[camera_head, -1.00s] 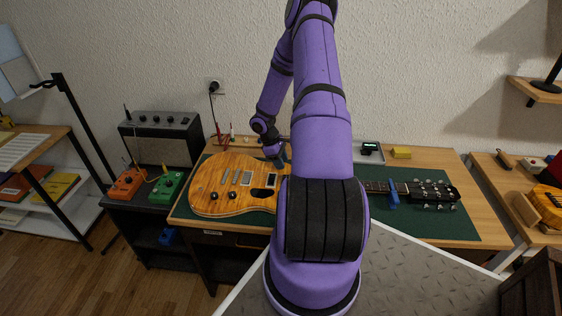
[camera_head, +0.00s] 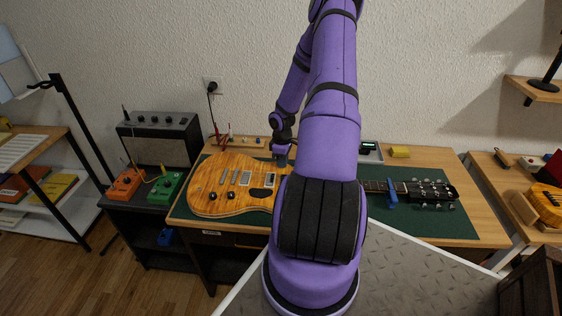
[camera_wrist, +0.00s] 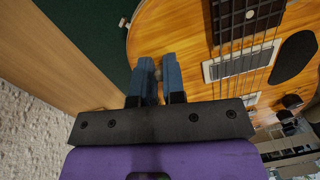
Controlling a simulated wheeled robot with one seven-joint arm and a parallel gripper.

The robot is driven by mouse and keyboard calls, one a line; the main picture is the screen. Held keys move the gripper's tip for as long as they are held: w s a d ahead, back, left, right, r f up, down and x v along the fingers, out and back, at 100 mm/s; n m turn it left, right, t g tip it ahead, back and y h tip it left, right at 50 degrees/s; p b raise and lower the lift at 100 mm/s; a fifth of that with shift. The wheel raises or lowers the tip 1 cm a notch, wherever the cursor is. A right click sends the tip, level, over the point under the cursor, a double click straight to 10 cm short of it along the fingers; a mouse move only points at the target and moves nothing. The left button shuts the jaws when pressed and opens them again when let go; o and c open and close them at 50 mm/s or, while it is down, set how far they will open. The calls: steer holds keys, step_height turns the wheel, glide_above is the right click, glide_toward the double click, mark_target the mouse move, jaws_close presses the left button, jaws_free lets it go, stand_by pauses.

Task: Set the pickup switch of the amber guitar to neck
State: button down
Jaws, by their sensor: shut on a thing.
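The amber guitar (camera_head: 215,200) lies flat on the green mat of the bench, its neck running to the right behind my arm. Its body also fills much of the wrist view (camera_wrist: 185,35), with strings, a pickup and a black pickguard. My gripper (camera_head: 283,160) is at the far upper edge of the guitar body, near the neck end. In the wrist view my gripper (camera_wrist: 158,62) has its blue fingers close together around the small tip of the pickup switch (camera_wrist: 157,74). The fingers hide most of the switch, so its exact position cannot be told.
The green mat (camera_head: 445,226) covers the wooden bench. A blue support (camera_head: 391,194) is at the guitar neck. A yellow block (camera_head: 400,151) and a small device (camera_head: 370,152) lie at the back. An amplifier (camera_head: 160,138) and two pedals stand to the left.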

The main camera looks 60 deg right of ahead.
stand_by(0.3)
steer(key=c, duration=1.2)
jaws_free()
steer(key=shift+r, duration=0.1)
step_height(320, 180, up, 10)
steer(key=shift+w+d+r, duration=0.15)
steer(key=shift+d+r, duration=0.1)
steer(key=shift+d, duration=0.1)
